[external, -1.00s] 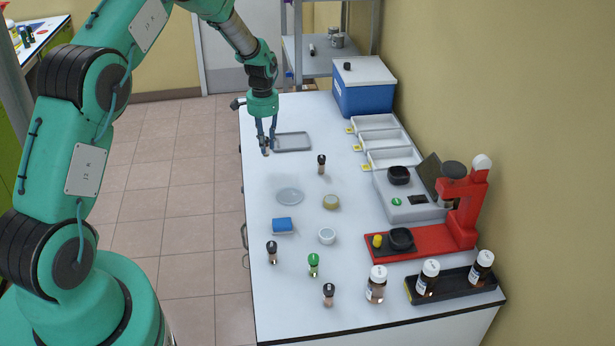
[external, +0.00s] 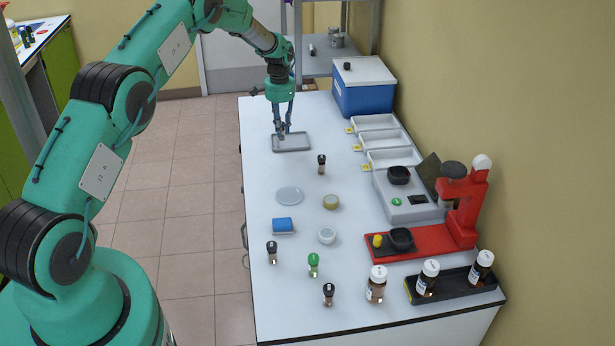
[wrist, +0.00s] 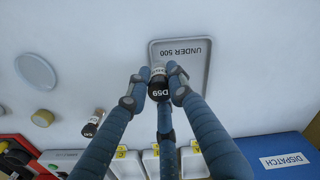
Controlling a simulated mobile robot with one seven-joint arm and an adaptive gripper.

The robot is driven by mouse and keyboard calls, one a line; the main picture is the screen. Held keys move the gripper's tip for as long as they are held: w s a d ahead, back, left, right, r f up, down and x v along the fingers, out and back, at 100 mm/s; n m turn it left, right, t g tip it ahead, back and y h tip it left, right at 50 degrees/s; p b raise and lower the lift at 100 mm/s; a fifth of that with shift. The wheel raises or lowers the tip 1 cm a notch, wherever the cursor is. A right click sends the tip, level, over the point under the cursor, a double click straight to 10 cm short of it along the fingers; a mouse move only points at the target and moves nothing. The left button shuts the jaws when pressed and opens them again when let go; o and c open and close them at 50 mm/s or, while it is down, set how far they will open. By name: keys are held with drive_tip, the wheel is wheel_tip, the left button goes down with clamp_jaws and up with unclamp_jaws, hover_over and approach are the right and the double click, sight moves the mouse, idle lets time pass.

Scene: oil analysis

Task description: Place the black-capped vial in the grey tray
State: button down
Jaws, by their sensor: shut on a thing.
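My gripper (external: 281,130) is shut on a black-capped vial marked D59 (wrist: 159,88), which it holds between its fingers in the wrist view (wrist: 157,75). The grey tray (external: 300,149) lies flat on the bench below. In the wrist view the tray (wrist: 206,95) carries the words "UNDER 500". The vial is over the tray's left part; its height above the tray is hard to tell. Other black-capped vials stand on the bench, one (external: 321,164) just in front of the tray and others (external: 272,252) (external: 328,294) nearer the camera.
A blue box (external: 363,92) and white bins (external: 378,139) line the right side. A grey device (external: 410,208) and a red stand (external: 425,243) are closer. A green-capped vial (external: 314,265), a blue block (external: 283,225) and a clear dish (external: 290,195) stand in front.

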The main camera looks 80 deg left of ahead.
sight(283, 135)
drive_tip(key=shift+w+a, duration=0.25)
drive_tip(key=shift+a, duration=0.15)
drive_tip(key=shift+f, duration=0.15)
drive_tip(key=shift+f+p, duration=0.3)
drive_tip(key=shift+f, duration=1.35)
drive_tip(key=shift+f, duration=0.15)
drive_tip(key=c, duration=1.5)
unclamp_jaws()
drive_tip(key=shift+c, duration=0.2)
wheel_tip(283, 135, up, 12)
drive_tip(key=shift+r+b, duration=0.15)
drive_tip(key=shift+b, duration=0.4)
drive_tip(key=shift+d+r, duration=0.1)
